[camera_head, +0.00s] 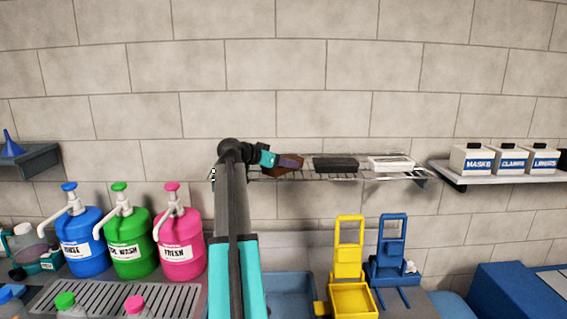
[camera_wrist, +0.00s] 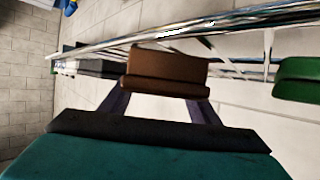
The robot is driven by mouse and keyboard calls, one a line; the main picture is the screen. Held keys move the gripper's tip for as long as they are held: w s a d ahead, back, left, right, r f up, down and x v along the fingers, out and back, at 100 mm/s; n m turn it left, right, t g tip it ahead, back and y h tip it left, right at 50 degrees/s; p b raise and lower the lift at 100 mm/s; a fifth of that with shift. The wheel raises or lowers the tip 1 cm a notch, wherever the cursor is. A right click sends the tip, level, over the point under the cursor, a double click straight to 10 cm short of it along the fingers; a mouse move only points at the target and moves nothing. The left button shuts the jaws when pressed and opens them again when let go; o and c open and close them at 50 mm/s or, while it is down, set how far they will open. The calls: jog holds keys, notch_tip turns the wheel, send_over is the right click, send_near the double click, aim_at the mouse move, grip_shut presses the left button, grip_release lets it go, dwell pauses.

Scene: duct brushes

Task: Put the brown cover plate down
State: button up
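The brown cover plate (camera_head: 292,164) is at the left part of the wire shelf in the head view. It also shows in the wrist view (camera_wrist: 165,72), between the fingertips of my gripper (camera_wrist: 162,92). My gripper (camera_head: 287,162) is shut on the plate, with its dark purple fingers at the plate's two sides. The plate is close to the shelf rails; I cannot tell whether it touches them. The wire shelf (camera_head: 408,178) also holds a black block (camera_head: 335,164) and a white block (camera_head: 391,163) to the plate's right.
A shelf at the right holds white labelled boxes (camera_head: 472,160). Blue (camera_head: 82,248), green (camera_head: 130,250) and pink (camera_head: 180,250) pump jugs stand below left. Yellow (camera_head: 349,250) and blue (camera_head: 389,250) stands are below the wire shelf. A green object (camera_wrist: 298,78) is at right in the wrist view.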

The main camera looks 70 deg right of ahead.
jog(key=o, duration=0.4)
jog(key=shift+o, duration=0.2)
jog(key=shift+r, duration=0.15)
jog(key=shift+w+a, duration=0.15)
jog(key=shift+a, duration=0.15)
jog(key=b+v, duration=0.4)
jog(key=v, duration=0.7)
jog(key=shift+a+r, duration=0.15)
jog(key=shift+r, duration=0.05)
